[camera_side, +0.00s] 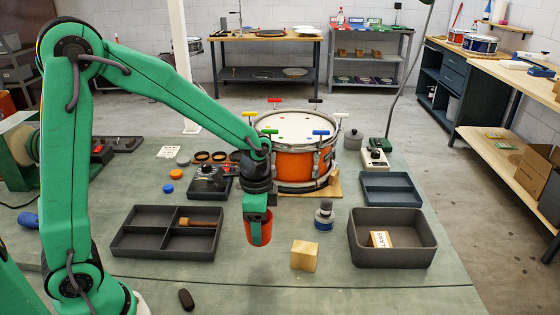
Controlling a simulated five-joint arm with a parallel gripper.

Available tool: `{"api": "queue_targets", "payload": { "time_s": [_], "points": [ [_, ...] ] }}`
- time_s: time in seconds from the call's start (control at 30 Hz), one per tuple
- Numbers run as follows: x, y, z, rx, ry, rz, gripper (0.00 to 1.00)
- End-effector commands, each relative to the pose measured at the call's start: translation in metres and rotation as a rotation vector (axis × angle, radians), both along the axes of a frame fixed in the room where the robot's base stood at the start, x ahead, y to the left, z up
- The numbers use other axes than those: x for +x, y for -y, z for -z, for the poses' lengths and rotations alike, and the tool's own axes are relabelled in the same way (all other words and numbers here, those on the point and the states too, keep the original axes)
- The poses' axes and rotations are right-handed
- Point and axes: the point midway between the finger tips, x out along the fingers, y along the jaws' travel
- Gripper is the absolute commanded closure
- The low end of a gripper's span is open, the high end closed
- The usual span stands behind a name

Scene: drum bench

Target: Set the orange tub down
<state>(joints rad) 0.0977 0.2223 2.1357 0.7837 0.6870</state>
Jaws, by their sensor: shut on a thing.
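My gripper (258,230) hangs over the middle front of the bench, pointing down. It is shut on the orange tub (265,232), a small red-orange cup. One green finger covers part of the tub's front. The tub looks upright. I cannot tell from this view whether its base touches the bench top (230,272) or is a little above it.
A divided dark tray (147,244) is to the left and a grey bin (425,259) to the right. A wooden block (304,256) and a small grey-and-blue jar (324,218) stand right of the tub. An orange drum (290,166) stands behind. The bench in front is mostly clear.

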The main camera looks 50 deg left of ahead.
Motion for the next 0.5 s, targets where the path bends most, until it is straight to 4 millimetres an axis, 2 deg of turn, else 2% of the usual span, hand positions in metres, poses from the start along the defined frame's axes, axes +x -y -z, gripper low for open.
{"api": "queue_targets", "payload": {
  "time_s": [0.2, 0.5],
  "points": [
    [0.017, -0.028, 0.020, 0.000, -0.001, -0.002, 0.62],
    [0.024, -0.040, 0.028, 0.000, 0.000, 0.001, 0.62]
  ]
}}
